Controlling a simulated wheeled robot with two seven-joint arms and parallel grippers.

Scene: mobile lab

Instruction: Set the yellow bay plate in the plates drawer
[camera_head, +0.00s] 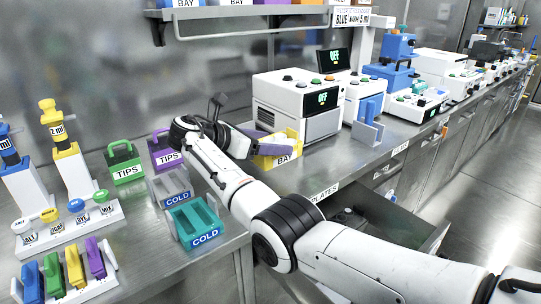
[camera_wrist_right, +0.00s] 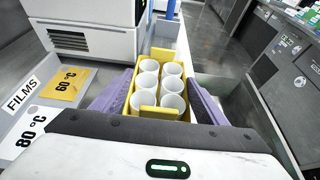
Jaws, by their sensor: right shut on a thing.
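The yellow bay plate (camera_head: 287,150) is in the head view by the counter's front edge, with a BAY label on its side. In the right wrist view the yellow bay plate (camera_wrist_right: 159,114) holds several white round cups. My right gripper (camera_wrist_right: 160,100) is shut on it, with a purple finger along each side. In the head view the arm and wrist hide part of the grip. The plates drawer (camera_head: 405,213) is pulled open below the counter, right of the PLATES label. My arm covers part of the drawer. My left gripper is out of view.
A white instrument (camera_head: 298,105) stands close behind the plate. Green TIPS (camera_head: 124,163) and teal COLD (camera_head: 196,222) holders stand on the left counter. A shelf (camera_head: 240,12) hangs above. Some dark items (camera_head: 348,217) lie in the drawer.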

